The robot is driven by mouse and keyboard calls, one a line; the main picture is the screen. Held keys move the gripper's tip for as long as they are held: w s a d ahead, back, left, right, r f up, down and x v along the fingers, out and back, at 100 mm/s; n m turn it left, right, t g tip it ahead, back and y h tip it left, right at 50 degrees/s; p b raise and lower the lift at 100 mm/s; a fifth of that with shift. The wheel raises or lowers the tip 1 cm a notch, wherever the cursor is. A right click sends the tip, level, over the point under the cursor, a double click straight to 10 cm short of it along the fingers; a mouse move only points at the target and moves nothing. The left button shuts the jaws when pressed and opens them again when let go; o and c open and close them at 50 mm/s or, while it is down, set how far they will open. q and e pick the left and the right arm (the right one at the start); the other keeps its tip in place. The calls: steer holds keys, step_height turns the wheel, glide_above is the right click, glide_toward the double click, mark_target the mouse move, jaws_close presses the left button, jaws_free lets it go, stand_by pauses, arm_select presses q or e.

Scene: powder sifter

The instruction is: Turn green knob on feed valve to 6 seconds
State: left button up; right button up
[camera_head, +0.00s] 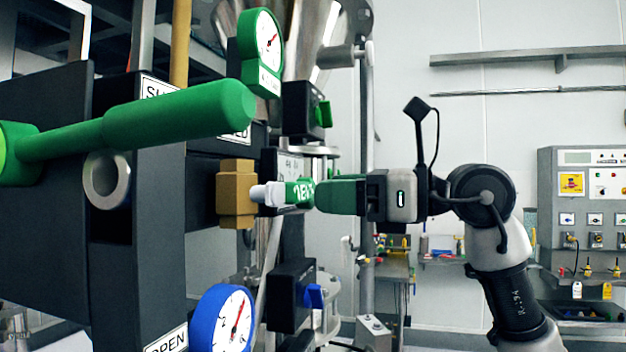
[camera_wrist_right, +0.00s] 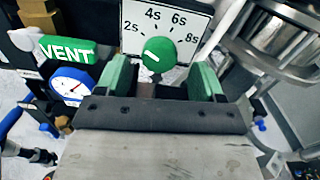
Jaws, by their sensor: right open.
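The green knob (camera_wrist_right: 157,54) sits on a white dial plate (camera_wrist_right: 190,22) marked 2s, 4s, 6s and 8s in the right wrist view. Its white pointer mark is on the knob's left side, toward the 2s end. My right gripper (camera_wrist_right: 160,76) is open, with one green finger on each side of the knob's line and visible gaps between. I cannot tell how far the fingertips reach along the knob. In the head view the right gripper (camera_head: 322,195) points left at the valve panel, and the knob is hidden. My left gripper is not in view.
A green VENT handle (camera_head: 300,192) is close to the right fingers. A large green lever (camera_head: 180,115) crosses the head view at left. Green (camera_head: 268,42) and blue (camera_head: 222,322) gauges flank the panel. A steel vessel (camera_wrist_right: 285,40) stands at right in the wrist view.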

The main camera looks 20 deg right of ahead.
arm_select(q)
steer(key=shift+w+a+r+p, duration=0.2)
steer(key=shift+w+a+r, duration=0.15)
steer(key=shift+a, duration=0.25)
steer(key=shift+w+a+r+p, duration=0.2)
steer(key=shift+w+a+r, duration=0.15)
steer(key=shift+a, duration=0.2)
arm_select(e)
steer(key=x, duration=0.3)
steer(key=shift+a, duration=0.1)
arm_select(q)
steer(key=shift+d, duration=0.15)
arm_select(e)
steer(key=shift+w, duration=0.1)
steer(key=shift+c, duration=1.1)
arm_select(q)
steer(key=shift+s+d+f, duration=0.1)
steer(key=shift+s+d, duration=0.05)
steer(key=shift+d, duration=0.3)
arm_select(e)
steer(key=c, duration=0.7)
